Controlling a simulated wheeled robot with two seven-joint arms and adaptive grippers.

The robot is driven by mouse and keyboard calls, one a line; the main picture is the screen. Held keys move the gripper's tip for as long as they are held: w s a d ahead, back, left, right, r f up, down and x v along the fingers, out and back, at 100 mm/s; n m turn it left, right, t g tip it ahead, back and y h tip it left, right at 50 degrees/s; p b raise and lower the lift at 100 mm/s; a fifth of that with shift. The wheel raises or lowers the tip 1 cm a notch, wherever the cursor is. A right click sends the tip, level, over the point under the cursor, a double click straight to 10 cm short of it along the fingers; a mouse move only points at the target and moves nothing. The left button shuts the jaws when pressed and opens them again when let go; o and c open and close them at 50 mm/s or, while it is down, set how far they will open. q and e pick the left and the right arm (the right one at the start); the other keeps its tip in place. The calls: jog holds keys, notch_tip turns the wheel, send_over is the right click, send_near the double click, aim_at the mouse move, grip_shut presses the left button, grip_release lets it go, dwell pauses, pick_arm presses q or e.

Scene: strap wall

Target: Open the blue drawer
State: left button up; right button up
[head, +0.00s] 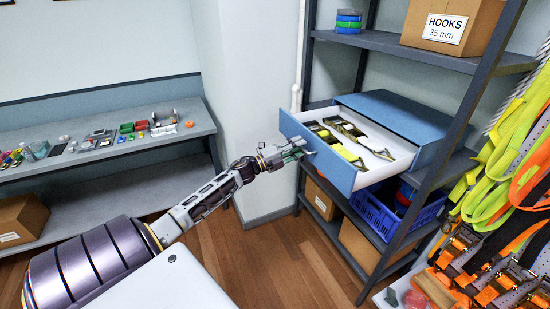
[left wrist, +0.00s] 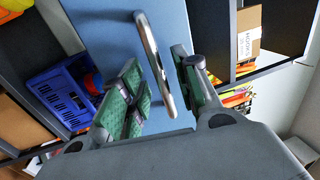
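The blue drawer (head: 338,172) stands pulled out of its blue cabinet (head: 398,112) on the shelf rack, and its white inside shows. Yellow and black strap tools (head: 345,135) lie in it. My left gripper (head: 296,150) is at the drawer's front face. In the left wrist view the silver bar handle (left wrist: 152,58) runs between the two green-padded fingers of my left gripper (left wrist: 158,92), with gaps on both sides. The fingers are open around the handle, and the blue front (left wrist: 105,30) is behind it. My right gripper is not in view.
A blue crate (head: 375,213) and cardboard boxes sit on shelves below the drawer. A HOOKS box (head: 453,25) stands above. Orange and yellow straps (head: 515,170) hang at right. A grey bench (head: 100,150) with small items is at left. The wooden floor between is clear.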

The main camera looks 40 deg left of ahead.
pick_arm(q)
jog(key=v, duration=1.1)
dwell(0.5)
jog(key=shift+r, duration=0.1)
jog(key=shift+w+a, duration=0.1)
dwell(0.4)
